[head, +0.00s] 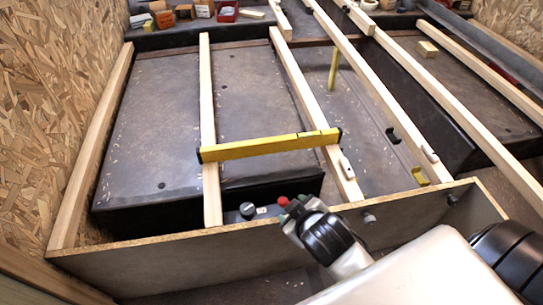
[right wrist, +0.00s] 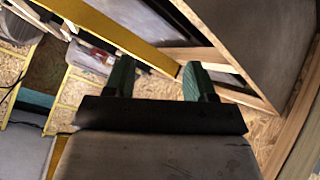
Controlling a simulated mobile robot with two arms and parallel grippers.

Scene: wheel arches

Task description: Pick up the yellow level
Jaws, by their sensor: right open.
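The yellow level (head: 270,145) is a long yellow bar with black end caps. In the head view it lies across two pale wooden beams, one under its left part and one under its right part. A yellow bar (right wrist: 115,32), which looks like the level, runs diagonally through the upper right wrist view, and its lower end shows between my fingers. My right gripper (right wrist: 156,78) is open, with green-padded fingers apart and nothing held. In the head view my right arm reaches in from the lower right, short of the level. My left gripper is not in view.
A low wooden board (head: 180,262) crosses the front, between my base and the level. More long beams (head: 385,95) run away to the right. Boxes and a red bin (head: 228,12) stand at the back. Dark panels (head: 150,120) lie between the beams.

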